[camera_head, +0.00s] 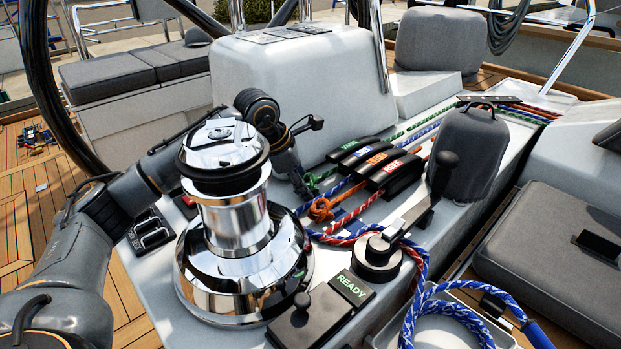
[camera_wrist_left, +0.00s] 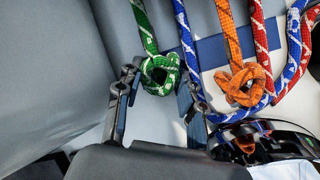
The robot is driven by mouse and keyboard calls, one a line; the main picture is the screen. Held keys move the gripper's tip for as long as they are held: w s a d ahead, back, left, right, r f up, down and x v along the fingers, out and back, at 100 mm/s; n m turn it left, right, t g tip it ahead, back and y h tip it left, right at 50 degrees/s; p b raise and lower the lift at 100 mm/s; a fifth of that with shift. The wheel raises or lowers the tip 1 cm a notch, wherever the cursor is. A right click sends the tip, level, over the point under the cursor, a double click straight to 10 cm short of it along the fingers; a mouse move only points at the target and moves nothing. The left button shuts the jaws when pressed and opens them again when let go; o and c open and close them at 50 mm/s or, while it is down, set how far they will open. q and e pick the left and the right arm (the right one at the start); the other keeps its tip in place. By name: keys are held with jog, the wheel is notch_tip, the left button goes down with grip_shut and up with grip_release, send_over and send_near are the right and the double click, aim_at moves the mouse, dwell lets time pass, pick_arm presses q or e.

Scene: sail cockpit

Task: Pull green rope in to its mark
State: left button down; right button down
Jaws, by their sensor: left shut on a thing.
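The green rope shows in the head view as a lead behind the clutches (camera_head: 392,138) and as a short tail (camera_head: 318,178) in front of them. In the left wrist view its knotted end (camera_wrist_left: 160,70) sits between the two dark fingers of my left gripper (camera_wrist_left: 157,84), which is shut on it. In the head view my left gripper (camera_head: 301,181) is partly hidden behind the chrome winch, close in front of the leftmost clutch. A blue stripe (camera_wrist_left: 211,48) crosses the white deck beside the green rope. My right gripper is not in view.
The tall chrome winch (camera_head: 236,225) stands in front of my left gripper. An orange knotted rope (camera_head: 320,209), blue rope (camera_head: 422,262) and red rope lie to the right. A black handle (camera_head: 437,190) rises nearby, with a READY box (camera_head: 352,287) in front.

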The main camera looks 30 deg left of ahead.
pick_arm(q)
jog(key=s, duration=0.1)
jog(key=s+a, duration=0.1)
jog(key=shift+s, duration=0.4)
jog(key=shift+s+a, duration=0.15)
jog(key=shift+s, duration=0.2)
jog(key=shift+f, duration=0.1)
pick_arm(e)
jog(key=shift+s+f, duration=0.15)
pick_arm(q)
jog(key=c, duration=0.8)
grip_release()
